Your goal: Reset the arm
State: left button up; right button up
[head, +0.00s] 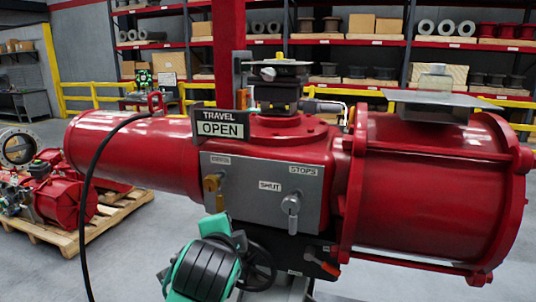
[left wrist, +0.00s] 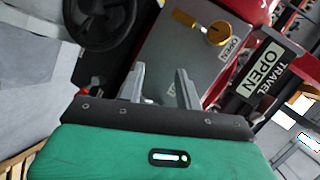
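The red valve actuator (head: 270,150) spans the head view, with a grey panel (head: 248,187) on its front. The panel carries a gold handle (head: 212,190) on the left and a silver handle (head: 291,208) on the right, both hanging down. A plate (head: 220,128) reads "TRAVEL OPEN". My left gripper (left wrist: 162,88) is open and empty in the left wrist view, its fingers apart over the panel's lower edge. In the head view my green left wrist hides the fingertips. My right gripper is not in view.
A black handwheel (head: 258,266) sits below the panel, close beside my left wrist. An orange-red lever (head: 325,266) is to its right. A black cable (head: 88,190) hangs at the left. A pallet (head: 100,222) with red parts stands on the floor behind.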

pick_arm(q)
jog(key=s+a+f+n+g, duration=0.25)
jog(key=s+a+f, duration=0.2)
jog(key=f, duration=0.65)
jog(key=s+a+f+n+g, duration=0.25)
jog(key=s+f+n, duration=0.2)
jog(key=f, duration=0.55)
jog(key=s+a+f+n+g, duration=0.35)
jog(key=s+f, duration=0.35)
jog(key=s, duration=0.4)
jog(key=s+a+f+n+g, duration=0.2)
jog(key=s+a+f+n, duration=0.15)
jog(key=s+f, duration=0.5)
notch_tip(320, 180, down, 30)
jog(key=s+m, duration=0.1)
jog(key=s, duration=0.2)
jog(key=s+a+f+g, duration=0.1)
jog(key=s+a+f, duration=0.1)
jog(key=s+f, duration=0.7)
jog(key=s+a+f+g, duration=0.1)
jog(key=s+a+f, duration=0.1)
jog(key=s+f, duration=0.8)
jog(key=shift+f, duration=0.45)
